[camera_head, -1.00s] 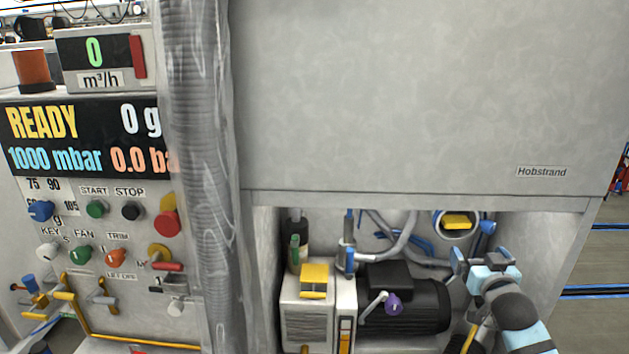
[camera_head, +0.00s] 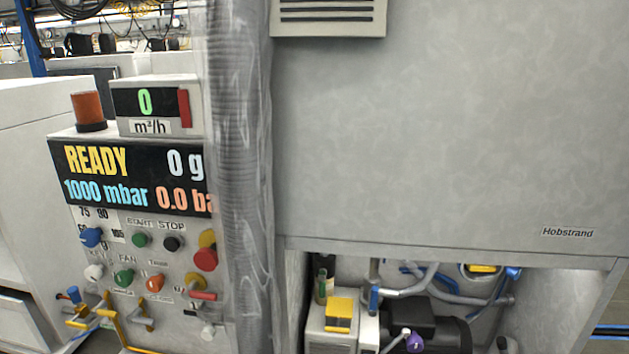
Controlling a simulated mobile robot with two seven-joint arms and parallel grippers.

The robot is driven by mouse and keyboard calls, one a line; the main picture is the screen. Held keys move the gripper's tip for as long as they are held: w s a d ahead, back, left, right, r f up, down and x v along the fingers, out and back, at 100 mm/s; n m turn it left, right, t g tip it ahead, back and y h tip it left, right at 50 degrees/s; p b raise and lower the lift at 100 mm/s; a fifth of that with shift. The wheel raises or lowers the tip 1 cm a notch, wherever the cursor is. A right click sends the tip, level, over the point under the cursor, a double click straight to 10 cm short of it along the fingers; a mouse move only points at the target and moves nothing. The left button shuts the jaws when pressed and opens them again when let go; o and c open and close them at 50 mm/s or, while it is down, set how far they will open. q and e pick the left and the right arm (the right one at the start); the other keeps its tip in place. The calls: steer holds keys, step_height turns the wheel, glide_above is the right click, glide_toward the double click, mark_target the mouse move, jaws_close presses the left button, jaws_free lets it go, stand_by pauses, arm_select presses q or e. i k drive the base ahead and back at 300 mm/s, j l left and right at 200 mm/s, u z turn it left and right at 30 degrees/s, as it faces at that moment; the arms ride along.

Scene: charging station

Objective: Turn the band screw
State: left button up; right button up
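I cannot pick out a band screw for certain in the head view. A grey ribbed hose (camera_head: 243,180) runs vertically between the control panel and the large grey cabinet; no band shows clearly on it. In the open bay at the bottom, a purple knob (camera_head: 414,342) with a pale crank shows at the lower edge, in front of a dark motor (camera_head: 440,325) that is partly cut off. Neither gripper is in view. A small dark piece at the bottom edge, right of the motor, is too cut off to identify.
The control panel (camera_head: 120,222) with a READY display, coloured knobs and yellow levers stands left of the hose. The grey cabinet front (camera_head: 440,140) overhangs the bay. A yellow-topped box (camera_head: 338,314), blue-ended pipes (camera_head: 412,285) and a yellow piece (camera_head: 482,268) crowd the bay.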

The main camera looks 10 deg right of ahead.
mark_target(514, 273)
steer(key=z, duration=1.45)
